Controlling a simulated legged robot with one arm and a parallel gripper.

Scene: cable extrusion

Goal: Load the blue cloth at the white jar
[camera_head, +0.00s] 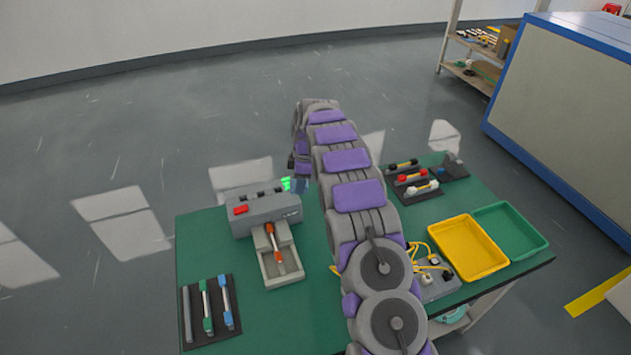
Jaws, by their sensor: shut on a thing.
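My arm arches over the green table, and my gripper (299,168) hangs at its far end, behind the grey machine. The fingers are small and partly hidden by my arm. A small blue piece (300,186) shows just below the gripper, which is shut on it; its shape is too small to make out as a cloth. No white jar can be made out. A white-ended part (422,188) lies on a black tray (402,196) at the back right of the table.
The grey machine (265,212) has a red button and a front slide holding an orange-ended rod (272,240). A bright green light (286,184) is beside the gripper. A rod tray (217,329) is front left; yellow (456,275) and green (541,248) bins are right.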

